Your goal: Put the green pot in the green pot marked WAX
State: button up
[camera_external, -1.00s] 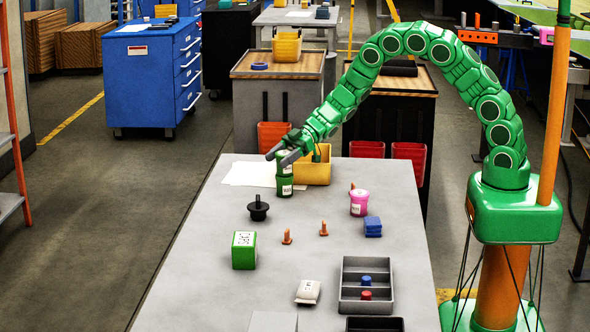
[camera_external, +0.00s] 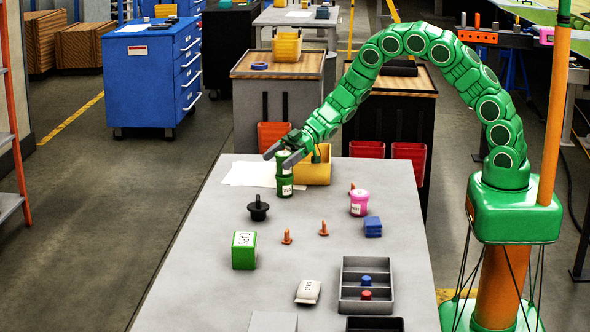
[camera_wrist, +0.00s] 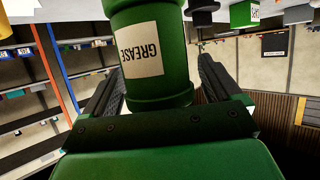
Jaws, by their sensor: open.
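Two green pots stand one on the other at the far end of the grey table. The upper green pot (camera_external: 283,170) is upright on the lower green pot (camera_external: 284,186); I cannot tell how deep it sits. The lower pot's white label is too small to read. My gripper (camera_external: 283,155) is at the upper pot, its jaws open on either side of it. In the wrist view the upper pot (camera_wrist: 176,85), labelled GREASE, stands between the two fingers (camera_wrist: 160,90), with a gap showing on the right. The lower pot is not identifiable there.
A yellow bin (camera_external: 318,172) stands close behind and right of the pots. White paper (camera_external: 246,174) lies to the left. A black knob (camera_external: 258,208), a pink pot (camera_external: 359,203), a green box (camera_external: 243,250) and a grey divided tray (camera_external: 377,306) stand nearer.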

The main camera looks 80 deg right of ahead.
jog(key=shift+s, duration=0.15)
jog(key=v, duration=1.2)
jog(key=shift+r, duration=0.2)
